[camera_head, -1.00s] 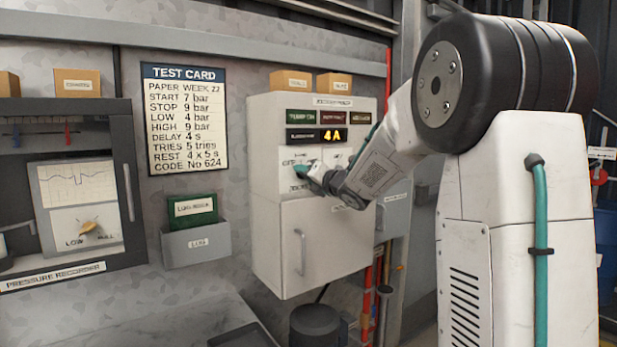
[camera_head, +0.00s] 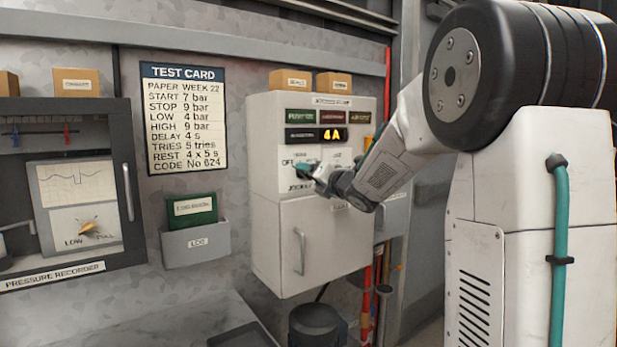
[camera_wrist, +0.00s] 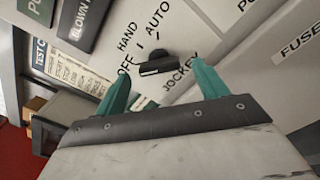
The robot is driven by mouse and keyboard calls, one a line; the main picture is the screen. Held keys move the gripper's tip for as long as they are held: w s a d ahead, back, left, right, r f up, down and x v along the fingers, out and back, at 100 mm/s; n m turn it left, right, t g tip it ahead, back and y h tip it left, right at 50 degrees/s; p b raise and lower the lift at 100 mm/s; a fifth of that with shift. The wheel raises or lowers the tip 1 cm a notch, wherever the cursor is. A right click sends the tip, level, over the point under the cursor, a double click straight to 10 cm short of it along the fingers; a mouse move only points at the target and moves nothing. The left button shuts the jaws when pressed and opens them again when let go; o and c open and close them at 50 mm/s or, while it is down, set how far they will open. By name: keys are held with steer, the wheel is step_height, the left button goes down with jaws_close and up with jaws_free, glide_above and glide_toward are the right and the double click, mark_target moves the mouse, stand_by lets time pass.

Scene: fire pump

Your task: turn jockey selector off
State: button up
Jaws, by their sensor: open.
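The jockey selector (camera_wrist: 158,63) is a small black knob on the white panel in the wrist view. The words HAND, OFF and AUTO stand around it, with JOCKEY printed below. I cannot tell surely which word it points at. My gripper (camera_wrist: 161,70) is open, its two teal fingers on either side of the knob, with the knob between or just beyond the tips; contact is unclear. In the head view, my gripper (camera_head: 313,175) is at the front of the white pump controller cabinet (camera_head: 325,235), and hides most of the knob.
A second switch position sits right of the selector, partly behind my arm. The test card (camera_head: 184,118), log holder (camera_head: 198,245) and pressure recorder (camera_head: 80,200) are to the left.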

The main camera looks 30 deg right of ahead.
steer(key=shift+s+d, duration=0.1)
steer(key=shift+s, duration=2.6)
